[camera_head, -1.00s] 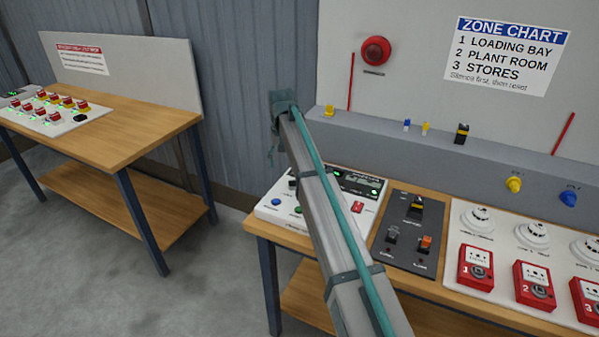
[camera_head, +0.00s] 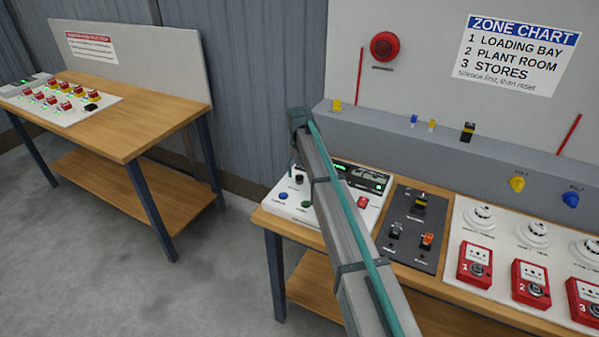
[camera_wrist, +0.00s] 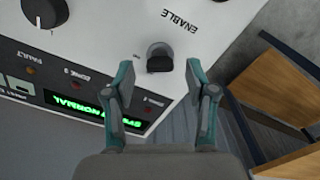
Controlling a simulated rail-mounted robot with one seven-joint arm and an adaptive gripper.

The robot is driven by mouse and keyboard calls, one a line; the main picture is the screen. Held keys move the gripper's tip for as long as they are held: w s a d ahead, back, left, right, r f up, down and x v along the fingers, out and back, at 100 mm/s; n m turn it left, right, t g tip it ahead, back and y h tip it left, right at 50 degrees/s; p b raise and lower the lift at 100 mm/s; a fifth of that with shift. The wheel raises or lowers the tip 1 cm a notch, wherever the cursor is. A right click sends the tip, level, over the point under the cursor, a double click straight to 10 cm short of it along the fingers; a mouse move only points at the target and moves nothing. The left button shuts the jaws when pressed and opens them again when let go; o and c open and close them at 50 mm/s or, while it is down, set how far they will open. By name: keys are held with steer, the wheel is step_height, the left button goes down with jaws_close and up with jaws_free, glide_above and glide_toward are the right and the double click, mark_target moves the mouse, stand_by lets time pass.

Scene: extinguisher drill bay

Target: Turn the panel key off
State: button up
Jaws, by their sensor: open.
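The white control panel (camera_head: 330,205) sits at the left end of the near bench, with a lit green display. It also fills the upper left of the wrist view (camera_wrist: 190,35). A small black key-like knob (camera_wrist: 160,57) stands near the panel's corner, by the word ENABLE. It shows in the head view as a dark knob (camera_head: 299,179). My gripper (camera_wrist: 160,82) is open and empty. In the wrist view its fingertips lie either side of the knob, a little short of it; contact is not visible. In the head view my gripper (camera_head: 293,160) hangs over the panel's left back edge.
A larger black knob (camera_wrist: 45,12) is at the wrist view's upper left. A dark switch plate (camera_head: 412,228) and red call points (camera_head: 475,263) lie right of the panel. A grey ledge (camera_head: 400,140) runs behind. Another bench (camera_head: 130,115) stands left, across open floor.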

steer(key=shift+f, duration=0.9)
jaws_close()
steer(key=shift+n, duration=0.3)
steer(key=n+b, duration=0.2)
steer(key=n, duration=0.3)
steer(key=n+b, duration=0.1)
steer(key=n, duration=0.5)
steer(key=shift+n, duration=0.3)
